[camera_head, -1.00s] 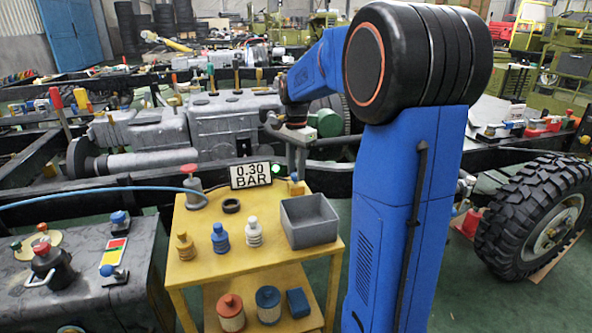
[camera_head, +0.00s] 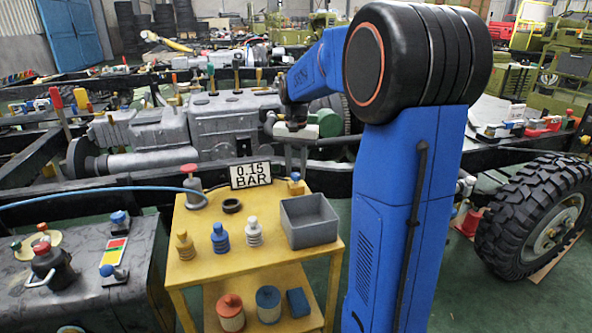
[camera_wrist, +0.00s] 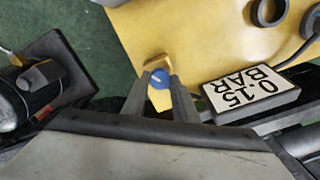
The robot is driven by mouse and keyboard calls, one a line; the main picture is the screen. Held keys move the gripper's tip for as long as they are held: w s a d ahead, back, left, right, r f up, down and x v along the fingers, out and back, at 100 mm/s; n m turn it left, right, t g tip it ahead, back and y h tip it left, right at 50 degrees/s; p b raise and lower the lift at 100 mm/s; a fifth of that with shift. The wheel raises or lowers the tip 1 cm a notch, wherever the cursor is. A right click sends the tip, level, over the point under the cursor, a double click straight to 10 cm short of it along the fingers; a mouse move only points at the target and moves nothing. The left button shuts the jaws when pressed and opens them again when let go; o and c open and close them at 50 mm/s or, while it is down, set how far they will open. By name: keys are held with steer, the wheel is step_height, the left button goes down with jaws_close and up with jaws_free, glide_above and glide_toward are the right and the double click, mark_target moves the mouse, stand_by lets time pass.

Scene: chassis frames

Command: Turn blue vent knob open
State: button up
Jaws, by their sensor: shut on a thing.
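The blue vent knob (camera_wrist: 159,77) shows in the wrist view between the two fingertips of my gripper (camera_wrist: 160,84), which is shut on it. A brass-coloured part (camera_wrist: 158,62) shows just beyond the knob. In the head view my gripper (camera_head: 297,166) reaches down to the brass vent fitting (camera_head: 296,187) at the back right corner of the yellow cart; the knob there is mostly hidden by the fingers. The pressure display (camera_head: 250,174) reads 0.15 BAR and also shows upside down in the wrist view (camera_wrist: 250,90).
The yellow cart top (camera_head: 205,262) holds a grey bin (camera_head: 310,222), a black ring (camera_head: 231,206), several small fittings and a red-capped valve (camera_head: 192,185) with a blue hose (camera_head: 95,190). A dark chassis rail (camera_head: 100,197) runs behind. A grey bench (camera_head: 135,290) stands left.

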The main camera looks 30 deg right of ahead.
mark_target(296, 174)
steer(key=n, duration=0.5)
steer(key=shift+n, duration=0.3)
steer(key=n, duration=0.5)
steer(key=shift+n, duration=0.3)
steer(key=o, duration=1.1)
steer(key=shift+c, duration=0.2)
steer(key=shift+r, duration=0.1)
step_height(296, 174, up, 17)
steer(key=shift+r, duration=0.1)
